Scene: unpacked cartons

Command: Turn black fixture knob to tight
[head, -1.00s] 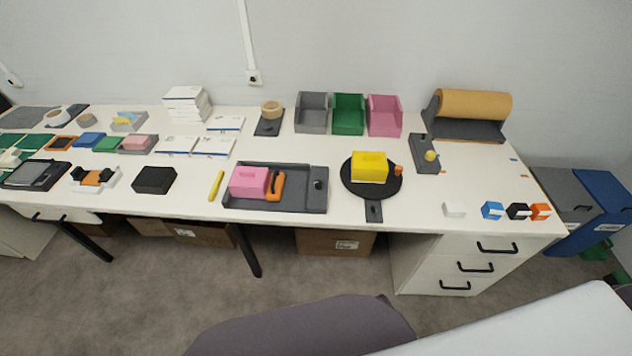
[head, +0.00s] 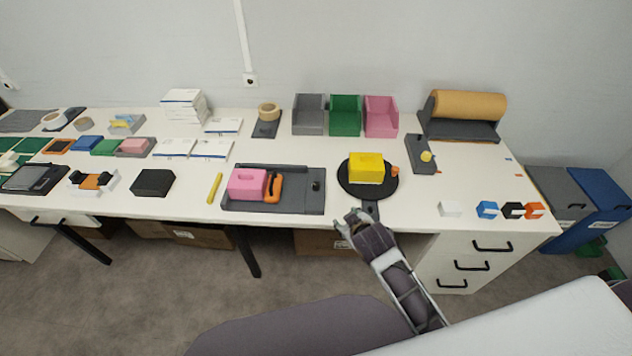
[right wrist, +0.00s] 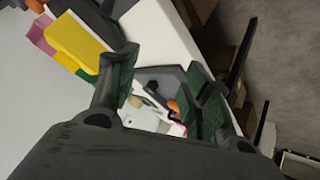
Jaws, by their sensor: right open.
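A small black knob (head: 316,186) stands at the right end of the grey fixture tray (head: 300,203) on the white table. A pink block (head: 247,183) and an orange clamp-like part (head: 275,187) are in the same tray. My right gripper (head: 350,217) is at the table's front edge, in front of and to the right of the tray, apart from the knob. In the right wrist view its fingers (right wrist: 162,65) are open, with nothing held between them. Small dark and orange parts show beyond them, too small to name surely. My left gripper is not in view.
A yellow marker (head: 215,187) lies left of the tray. Grey, green and pink bins (head: 345,115) stand behind.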

